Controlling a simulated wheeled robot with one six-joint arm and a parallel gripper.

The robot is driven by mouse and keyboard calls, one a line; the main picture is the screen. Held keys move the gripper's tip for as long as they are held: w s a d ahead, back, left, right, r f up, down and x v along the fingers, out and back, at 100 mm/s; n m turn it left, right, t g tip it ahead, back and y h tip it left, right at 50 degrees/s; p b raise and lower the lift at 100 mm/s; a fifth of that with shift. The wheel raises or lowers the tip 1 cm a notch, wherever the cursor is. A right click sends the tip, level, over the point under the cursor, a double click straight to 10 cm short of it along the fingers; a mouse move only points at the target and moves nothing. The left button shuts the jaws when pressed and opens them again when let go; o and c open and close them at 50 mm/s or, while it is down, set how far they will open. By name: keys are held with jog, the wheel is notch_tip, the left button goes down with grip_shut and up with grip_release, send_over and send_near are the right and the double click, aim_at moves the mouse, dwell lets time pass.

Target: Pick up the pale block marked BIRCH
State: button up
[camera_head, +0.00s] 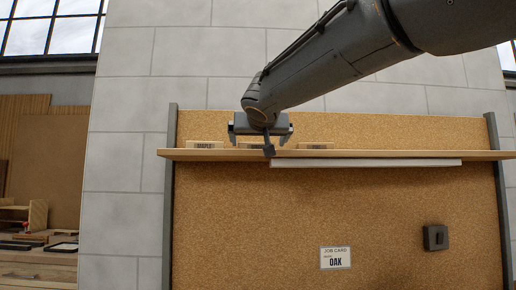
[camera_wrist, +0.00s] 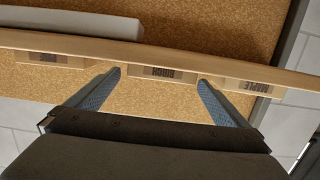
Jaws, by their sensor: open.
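The pale block marked BIRCH (camera_wrist: 163,73) sits on a wooden shelf (camera_wrist: 215,61), the middle of three blocks; its label is upside down in the wrist view. My gripper (camera_wrist: 160,77) is open, with one finger toward each end of this block. I cannot tell whether the fingers touch it. In the head view my gripper (camera_head: 261,136) hangs pointing down over the shelf, and the BIRCH block (camera_head: 248,146) is partly hidden behind it.
A MAPLE block (camera_head: 204,145) stands left of it in the head view, and a third block (camera_head: 316,146) with an unreadable label stands right. A pale strip (camera_head: 365,162) runs under the shelf's front. A job card reading OAK (camera_head: 335,258) and a dark switch box (camera_head: 435,237) are on the cork board.

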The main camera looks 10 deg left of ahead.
aim_at(256, 144)
jog(key=p+x, duration=0.2)
jog(key=x, duration=0.2)
jog(key=shift+w+a+r, duration=0.1)
jog(key=shift+a, duration=0.15)
jog(key=shift+w, duration=0.4)
jog(key=c, duration=1)
